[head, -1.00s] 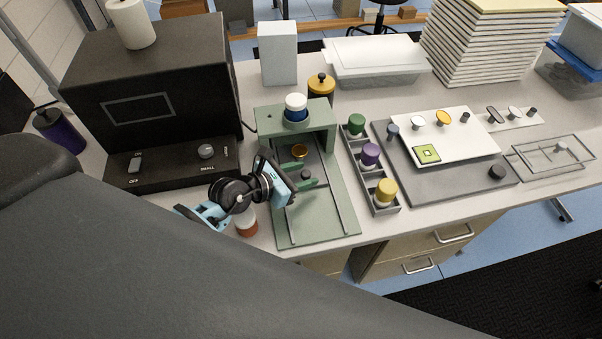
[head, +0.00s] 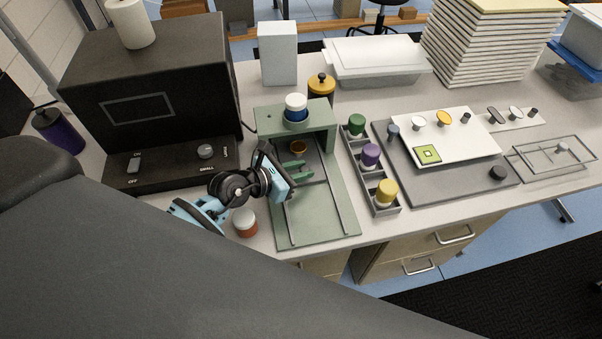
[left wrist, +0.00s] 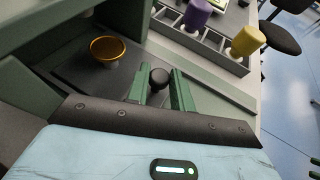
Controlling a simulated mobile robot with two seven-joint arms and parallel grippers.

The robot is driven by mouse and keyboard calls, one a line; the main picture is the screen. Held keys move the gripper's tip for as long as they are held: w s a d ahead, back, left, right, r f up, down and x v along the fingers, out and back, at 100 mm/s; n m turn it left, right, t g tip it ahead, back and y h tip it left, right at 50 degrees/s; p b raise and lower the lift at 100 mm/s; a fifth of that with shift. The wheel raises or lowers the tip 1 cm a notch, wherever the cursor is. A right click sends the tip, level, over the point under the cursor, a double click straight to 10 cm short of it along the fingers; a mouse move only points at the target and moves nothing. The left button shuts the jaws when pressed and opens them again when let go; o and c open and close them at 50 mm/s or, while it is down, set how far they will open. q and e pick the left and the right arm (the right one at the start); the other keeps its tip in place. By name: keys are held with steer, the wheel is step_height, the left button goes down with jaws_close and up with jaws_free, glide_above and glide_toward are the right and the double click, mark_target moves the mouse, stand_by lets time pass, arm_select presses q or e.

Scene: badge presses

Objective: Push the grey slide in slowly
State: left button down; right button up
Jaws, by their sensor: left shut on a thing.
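The green badge press (head: 268,122) stands in the middle of the bench, with a blue and white knob (head: 296,108) on top. Its grey slide (head: 314,164) lies between the rails and reaches under the press's bridge. It carries a gold-rimmed cup (head: 299,147), also seen in the left wrist view (left wrist: 107,50). My left gripper (head: 296,171) is at the front of the slide. In the left wrist view its green fingers (left wrist: 159,86) are shut on the slide's black knob (left wrist: 158,76), one on each side. My right gripper is out of view.
A white-and-orange container (head: 245,222) stands close to my left wrist. A dark machine (head: 150,90) is left of the press. A grey tray (head: 377,207) with green, purple and yellow pieces runs along the right side. The press's front bed (head: 318,228) is clear.

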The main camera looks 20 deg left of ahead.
mark_target(297, 160)
arm_select(q)
steer(key=shift+w+a+f, duration=0.1)
steer(key=shift+w+a, duration=0.6)
steer(key=shift+w, duration=0.3)
steer(key=shift+w+a, duration=0.1)
steer(key=shift+a, duration=0.05)
steer(key=c, duration=1.6)
jaws_free()
steer(key=o, duration=0.4)
steer(key=shift+w, duration=0.2)
steer(key=shift+s, duration=0.2)
